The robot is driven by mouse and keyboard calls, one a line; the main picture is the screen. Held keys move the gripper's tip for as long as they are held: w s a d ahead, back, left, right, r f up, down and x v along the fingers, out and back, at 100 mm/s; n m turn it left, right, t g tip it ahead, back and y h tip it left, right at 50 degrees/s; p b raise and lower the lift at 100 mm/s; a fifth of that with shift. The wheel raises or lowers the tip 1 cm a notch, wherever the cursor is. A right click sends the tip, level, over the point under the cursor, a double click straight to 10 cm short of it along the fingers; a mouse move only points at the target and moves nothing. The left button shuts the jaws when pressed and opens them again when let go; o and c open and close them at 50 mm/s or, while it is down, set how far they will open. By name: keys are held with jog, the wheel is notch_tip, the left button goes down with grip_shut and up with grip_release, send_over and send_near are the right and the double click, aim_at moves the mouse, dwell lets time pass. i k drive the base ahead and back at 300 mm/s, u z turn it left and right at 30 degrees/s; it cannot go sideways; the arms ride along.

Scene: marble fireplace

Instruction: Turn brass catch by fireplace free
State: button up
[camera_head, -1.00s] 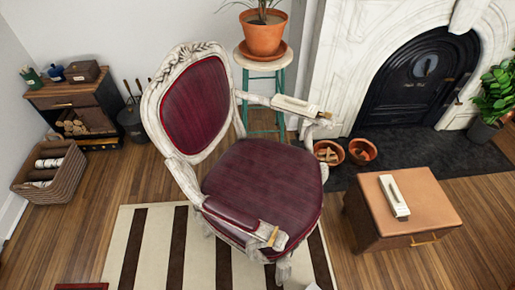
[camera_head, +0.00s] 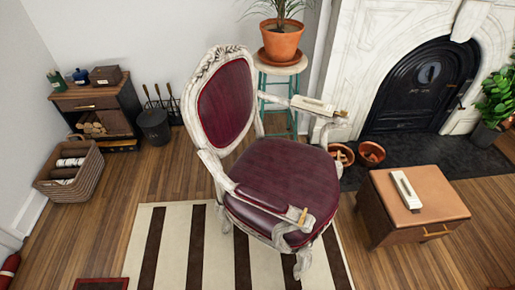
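A small brass piece (camera_head: 341,113) sits at the front end of the chair's far arm, on the side toward the black fireplace (camera_head: 420,85). It is small here, and I cannot tell how it is turned. A pale block (camera_head: 311,105) lies along that same arm, just left of the brass. A second brass piece (camera_head: 302,216) stands at the front end of the near arm, beside its dark red pad (camera_head: 265,198). The chair (camera_head: 282,172) has a carved whitish frame and dark red upholstery. My gripper is not in view.
A brown box-like stool (camera_head: 437,210) with a pale bar (camera_head: 405,190) on top stands right of the chair. A potted plant (camera_head: 281,40) on a teal-legged stand (camera_head: 280,70) is behind it. A striped rug (camera_head: 175,250) lies below. Wood floor is open at left.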

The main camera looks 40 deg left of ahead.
aim_at(343, 113)
jog(key=z, duration=0.05)
jog(key=i, duration=0.15)
jog(key=u, duration=3.05)
jog(key=k, duration=0.5)
jog(key=z, duration=1.2)
jog(key=i, duration=0.55)
jog(key=u, duration=0.15)
